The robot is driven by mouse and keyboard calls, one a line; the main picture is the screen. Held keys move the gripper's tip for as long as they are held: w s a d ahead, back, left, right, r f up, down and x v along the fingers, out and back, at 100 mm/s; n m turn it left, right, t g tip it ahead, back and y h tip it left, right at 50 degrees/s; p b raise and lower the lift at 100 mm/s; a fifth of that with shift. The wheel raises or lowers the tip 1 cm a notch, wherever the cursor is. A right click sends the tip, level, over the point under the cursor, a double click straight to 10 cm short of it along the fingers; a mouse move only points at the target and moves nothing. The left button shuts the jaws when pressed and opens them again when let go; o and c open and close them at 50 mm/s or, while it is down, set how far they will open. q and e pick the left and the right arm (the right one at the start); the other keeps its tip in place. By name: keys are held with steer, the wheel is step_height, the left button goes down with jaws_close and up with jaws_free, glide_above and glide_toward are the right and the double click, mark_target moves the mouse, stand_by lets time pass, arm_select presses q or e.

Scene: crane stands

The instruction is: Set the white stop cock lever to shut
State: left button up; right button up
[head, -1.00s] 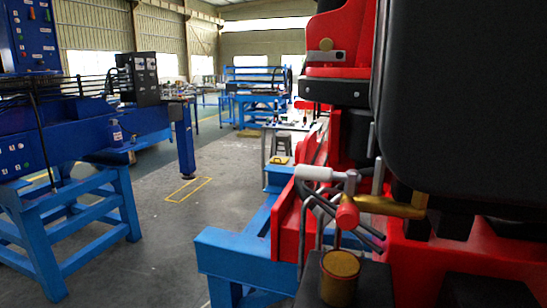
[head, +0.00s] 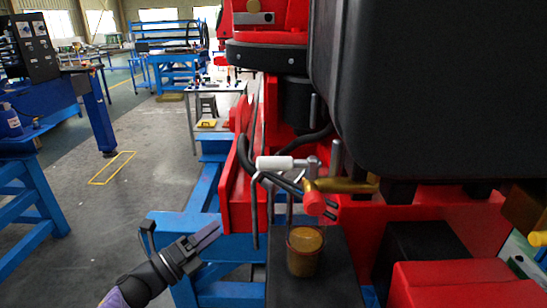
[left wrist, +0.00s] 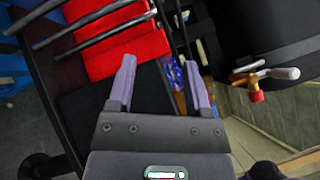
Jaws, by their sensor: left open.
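The white stop cock lever (head: 274,163) sticks out to the left, about level, from a grey hub on a brass valve (head: 345,186). A red cap (head: 316,204) hangs below the hub. In the left wrist view the white lever (left wrist: 284,73) is at the right, beside the brass body and red cap (left wrist: 256,96). My left gripper (head: 210,236) is below and left of the lever in the head view, apart from it. Its fingers (left wrist: 160,66) stand open and empty. My right gripper is not in view.
Dark hoses and metal tubes run just behind the lever. A brown cup-like part (head: 304,258) stands below the valve on a black block. A large black tank (head: 430,90) overhangs at the right. Blue frame beams (head: 185,222) lie near my left gripper. Open floor is at the left.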

arm_select(q)
step_height(320, 180, up, 11)
steer(key=s+d+m+g+h+p, duration=0.15)
steer(key=m+g+h, duration=0.3)
steer(key=m, duration=0.55)
steer(key=m+g+y+p, duration=0.1)
steer(key=m+g, duration=0.9)
steer(key=m, duration=0.4)
glide_toward(277, 163)
steer(key=shift+t, duration=0.25)
steer(key=d+p, duration=0.1)
steer(key=d, duration=0.3)
steer(key=d+p, duration=0.2)
steer(key=d, duration=0.3)
steer(key=shift+w+d+f, duration=0.15)
steer(key=shift+w+d, duration=0.05)
steer(key=shift+d, duration=0.15)
steer(key=shift+d+f, duration=0.1)
steer(key=shift+d, duration=0.1)
steer(key=c, duration=0.8)
jaws_close()
